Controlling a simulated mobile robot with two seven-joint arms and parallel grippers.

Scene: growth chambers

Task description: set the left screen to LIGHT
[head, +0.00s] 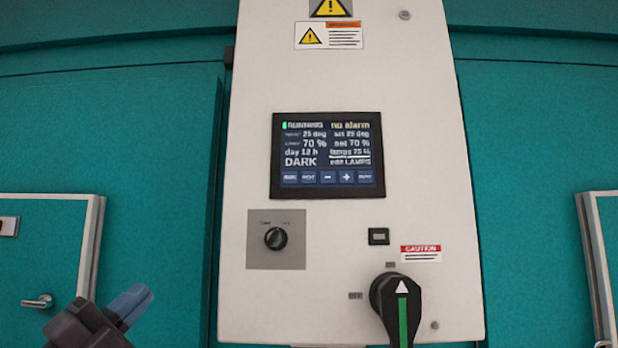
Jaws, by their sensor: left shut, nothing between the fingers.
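The screen (327,155) is a dark panel set in a tall white control cabinet. It reads RUNNING, "no alarm", 25 deg, 70 %, a day line in hours and the large word DARK. At its lower right the lamps line is underlined, with "edit LAMPS" below it. A row of blue buttons (327,177) runs along its bottom, with minus and plus signs on two of them. My left gripper (140,295) is at the lower left, shut and empty, apart from the cabinet and below the screen's level. My right gripper is not in view.
Below the screen are a small black selector knob (276,238) on a grey plate and a large black rotary switch (397,300) with a green stripe. Teal chamber walls flank the cabinet. A framed door with a handle (38,301) is at the left.

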